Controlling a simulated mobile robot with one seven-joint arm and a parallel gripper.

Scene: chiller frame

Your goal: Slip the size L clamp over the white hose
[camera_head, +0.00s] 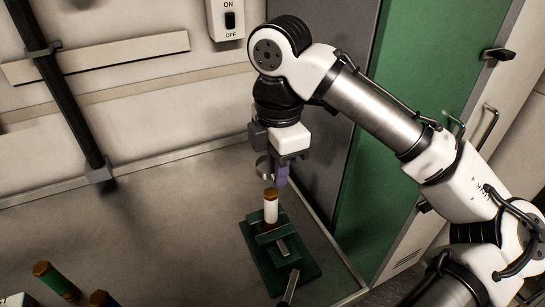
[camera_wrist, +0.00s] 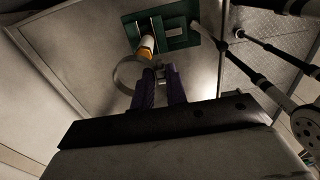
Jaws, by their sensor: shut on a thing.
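The size L clamp is a thin metal ring (camera_head: 262,167); it also shows in the wrist view (camera_wrist: 117,76). My gripper (camera_head: 282,180), with purple fingers (camera_wrist: 161,82), is shut on the clamp's screw block, and the ring sticks out to the left. The white hose (camera_head: 270,211) stands upright with a brown-orange end on top, in a green holder (camera_head: 254,252). It shows in the wrist view (camera_wrist: 149,42) just beyond the ring. In the head view the ring is above and slightly left of the hose top, apart from it and not around it.
Other hoses with brown ends, one green (camera_head: 58,283) and one dark (camera_head: 101,299), stand at the lower left. A dark post (camera_head: 75,110) rises at the left. A grey and green cabinet (camera_head: 405,95) stands close on the right.

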